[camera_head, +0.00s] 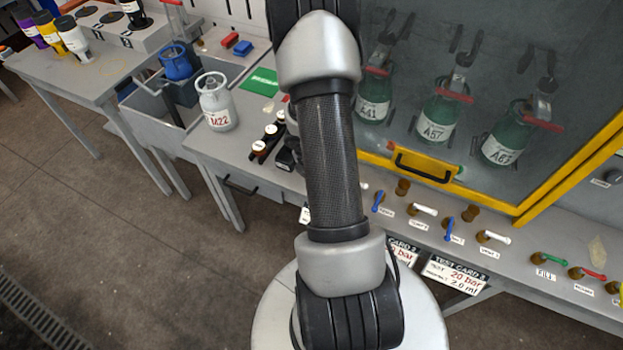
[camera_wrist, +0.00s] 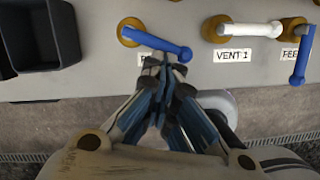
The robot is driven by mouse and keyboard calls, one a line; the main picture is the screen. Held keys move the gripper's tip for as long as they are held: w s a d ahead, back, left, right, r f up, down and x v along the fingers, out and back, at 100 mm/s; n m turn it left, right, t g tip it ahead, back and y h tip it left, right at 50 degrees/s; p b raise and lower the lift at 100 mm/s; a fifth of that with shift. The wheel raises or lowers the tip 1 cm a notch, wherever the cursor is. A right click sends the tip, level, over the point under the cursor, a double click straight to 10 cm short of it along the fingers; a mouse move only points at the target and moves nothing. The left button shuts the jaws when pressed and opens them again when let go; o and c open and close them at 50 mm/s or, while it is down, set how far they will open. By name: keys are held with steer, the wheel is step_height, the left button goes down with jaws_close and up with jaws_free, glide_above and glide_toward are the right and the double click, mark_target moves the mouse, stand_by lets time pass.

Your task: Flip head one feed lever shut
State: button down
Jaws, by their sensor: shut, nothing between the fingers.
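In the wrist view, the blue feed lever left of VENT 1 (camera_wrist: 160,43) sits on a brass pivot. It points right and slightly down, close to horizontal. Its label is mostly covered by my gripper. My gripper (camera_wrist: 165,69) is shut and empty, its fingertips just below the lever's outer end; I cannot tell whether they touch it. To the right are the white VENT 1 lever (camera_wrist: 249,29), lying horizontal, and another blue feed lever (camera_wrist: 302,56) hanging down. In the head view my arm hides my gripper and the first blue lever.
In the head view, more levers line the bench front, including a blue one (camera_head: 378,201) and a white one (camera_head: 494,237). Green cylinders (camera_head: 437,112) stand behind a yellow-framed screen (camera_head: 570,170). A grey M22 cylinder (camera_head: 216,102) stands left. A dark bin (camera_wrist: 38,38) is left of the lever.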

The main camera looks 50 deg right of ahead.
steer(key=shift+s+d+n, duration=0.15)
steer(key=shift+n, duration=0.25)
steer(key=shift+s+d, duration=0.2)
steer(key=shift+d, duration=0.05)
steer(key=shift+s+d, duration=0.2)
steer(key=shift+d, duration=0.1)
stand_by(0.5)
